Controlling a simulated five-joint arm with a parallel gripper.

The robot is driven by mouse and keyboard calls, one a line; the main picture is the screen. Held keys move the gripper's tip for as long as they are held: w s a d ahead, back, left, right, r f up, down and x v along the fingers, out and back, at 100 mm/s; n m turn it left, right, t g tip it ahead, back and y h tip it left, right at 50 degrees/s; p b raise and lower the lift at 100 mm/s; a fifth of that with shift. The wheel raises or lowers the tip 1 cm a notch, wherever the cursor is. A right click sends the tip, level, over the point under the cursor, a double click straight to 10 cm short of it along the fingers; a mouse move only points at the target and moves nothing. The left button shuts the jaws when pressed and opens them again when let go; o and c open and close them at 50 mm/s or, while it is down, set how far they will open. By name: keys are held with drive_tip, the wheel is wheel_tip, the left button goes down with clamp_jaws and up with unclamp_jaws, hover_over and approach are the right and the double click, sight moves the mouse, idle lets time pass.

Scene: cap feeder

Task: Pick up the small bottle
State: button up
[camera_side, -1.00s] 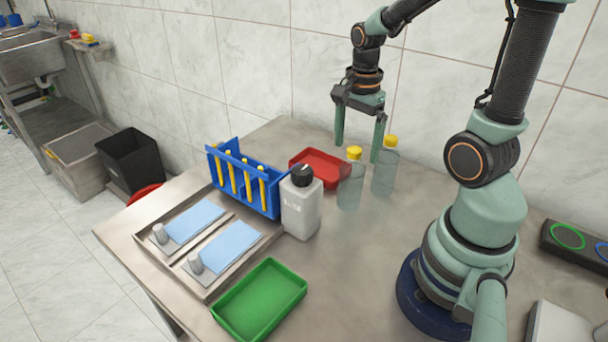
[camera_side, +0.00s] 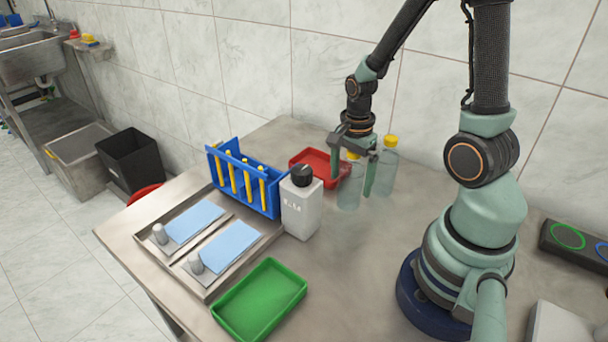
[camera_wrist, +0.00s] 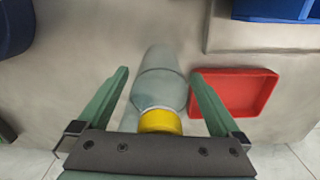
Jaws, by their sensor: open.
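Two clear bottles with yellow caps stand near the back of the table. The left, nearer bottle (camera_side: 349,194) is partly hidden by my gripper (camera_side: 352,195) in the side view. In the wrist view this bottle (camera_wrist: 160,84) lies between my open fingers, its yellow cap (camera_wrist: 160,121) close to the palm. My gripper (camera_wrist: 160,85) is open, with a gap on each side of the bottle. The other bottle (camera_side: 386,172) stands just behind and to the right in the side view.
A red tray (camera_side: 312,158) is close beside the bottle and also shows in the wrist view (camera_wrist: 235,93). A blue rack (camera_side: 215,158), a white black-capped bottle (camera_side: 301,212), a steel tray (camera_side: 205,291) and a green tray (camera_side: 260,300) stand further left.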

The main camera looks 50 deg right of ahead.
clamp_jaws()
drive_tip(key=shift+r, duration=0.1)
